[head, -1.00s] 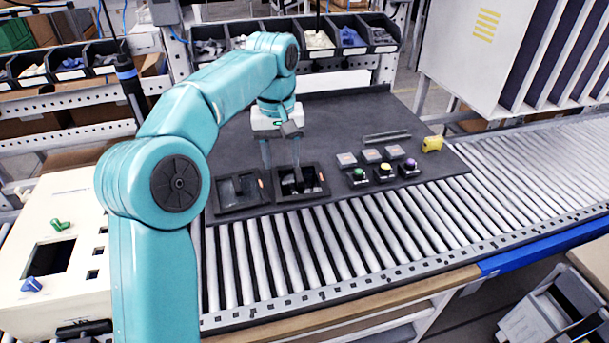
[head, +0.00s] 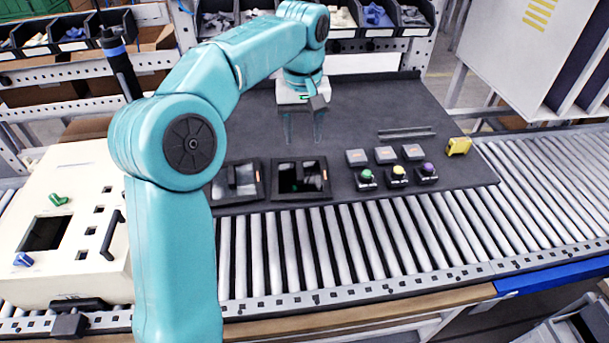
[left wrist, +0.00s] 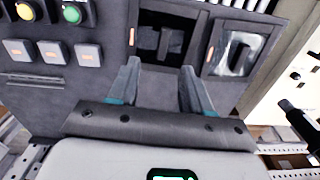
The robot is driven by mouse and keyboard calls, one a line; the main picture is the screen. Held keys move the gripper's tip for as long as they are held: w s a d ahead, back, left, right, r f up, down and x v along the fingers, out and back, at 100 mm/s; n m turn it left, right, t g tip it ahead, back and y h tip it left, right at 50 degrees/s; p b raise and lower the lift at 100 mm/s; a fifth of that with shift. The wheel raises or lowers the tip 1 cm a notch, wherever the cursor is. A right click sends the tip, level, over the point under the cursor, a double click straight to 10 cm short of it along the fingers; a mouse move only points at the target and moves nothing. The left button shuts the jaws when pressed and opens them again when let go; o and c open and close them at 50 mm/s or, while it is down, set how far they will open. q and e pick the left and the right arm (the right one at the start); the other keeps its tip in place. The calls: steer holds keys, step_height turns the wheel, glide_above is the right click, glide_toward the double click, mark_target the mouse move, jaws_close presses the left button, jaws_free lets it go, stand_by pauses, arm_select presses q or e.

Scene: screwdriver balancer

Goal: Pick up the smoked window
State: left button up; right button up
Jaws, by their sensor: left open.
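Two black-framed panes lie side by side on the dark mat. The right pane (head: 301,178) looks darker, like the smoked window; it also shows in the left wrist view (left wrist: 160,40), straight ahead of my fingers. The left pane (head: 236,181) looks greyer and glossier, and shows at the right in the left wrist view (left wrist: 234,52). My left gripper (head: 303,138) is open and empty, its fingers pointing down just behind the right pane in the head view. In the left wrist view my two fingers (left wrist: 160,68) stand apart with nothing between them. My right gripper is not seen.
To the right are green, yellow and purple buttons (head: 397,174), grey square blocks (head: 385,154), thin rods (head: 406,134) and a yellow object (head: 459,146). A cream box (head: 70,230) stands at left. Rollers (head: 380,240) run in front. The mat (head: 370,108) behind is clear.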

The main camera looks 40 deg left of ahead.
arm_select(q)
glide_above(301, 174)
steer(key=f, duration=0.4)
steer(key=shift+s+a+f, duration=0.1)
steer(key=shift+s+f, duration=0.1)
steer(key=shift+f, duration=0.2)
steer(key=shift+w+f, duration=0.2)
steer(key=shift+f, duration=0.4)
steer(key=f, duration=0.3)
steer(key=f+p, duration=0.1)
steer(key=shift+s+f, duration=0.3)
steer(key=shift+w+f, duration=0.3)
steer(key=shift+s+r, duration=0.1)
jaws_close()
